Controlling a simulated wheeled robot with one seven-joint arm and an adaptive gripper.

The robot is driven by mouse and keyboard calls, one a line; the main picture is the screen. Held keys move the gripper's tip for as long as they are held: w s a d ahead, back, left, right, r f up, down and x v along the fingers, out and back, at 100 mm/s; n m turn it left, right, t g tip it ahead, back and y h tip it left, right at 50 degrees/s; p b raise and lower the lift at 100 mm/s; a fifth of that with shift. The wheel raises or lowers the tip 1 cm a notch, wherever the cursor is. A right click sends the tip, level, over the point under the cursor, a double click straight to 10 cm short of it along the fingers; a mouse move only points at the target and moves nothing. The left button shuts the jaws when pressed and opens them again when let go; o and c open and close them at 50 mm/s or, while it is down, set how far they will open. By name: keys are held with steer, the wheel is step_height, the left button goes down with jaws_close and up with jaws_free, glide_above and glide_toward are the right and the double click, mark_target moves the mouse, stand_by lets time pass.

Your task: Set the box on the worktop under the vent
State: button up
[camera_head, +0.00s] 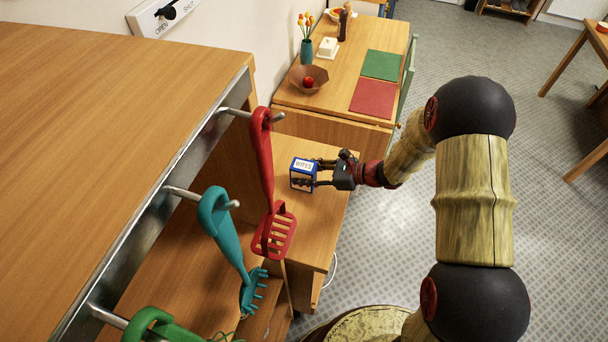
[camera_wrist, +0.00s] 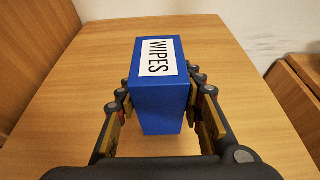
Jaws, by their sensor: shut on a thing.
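A blue box (camera_head: 302,182) with a white WIPES label is between the fingers of my gripper (camera_head: 316,173). The wrist view shows the box (camera_wrist: 163,110) upright, with a finger pressed on each side. The box is over the lower wooden worktop (camera_head: 318,225), near its wall side. I cannot tell whether its base touches the wood, as its lower part is partly hidden. The wrist view shows bare worktop (camera_wrist: 230,55) around it. No vent is clearly in view; a white plate (camera_head: 160,17) with a black knob, marked OPEN, is on the wall.
Red (camera_head: 264,165), teal (camera_head: 222,230) and green (camera_head: 160,326) utensils hang from hooks on the high cabinet (camera_head: 90,110), left of the box. Behind is a table (camera_head: 340,90) with a bowl (camera_head: 308,78), vase and mats. The worktop around the box is clear.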

steer(key=o, duration=1.2)
steer(key=shift+f, duration=0.2)
steer(key=shift+o, duration=0.5)
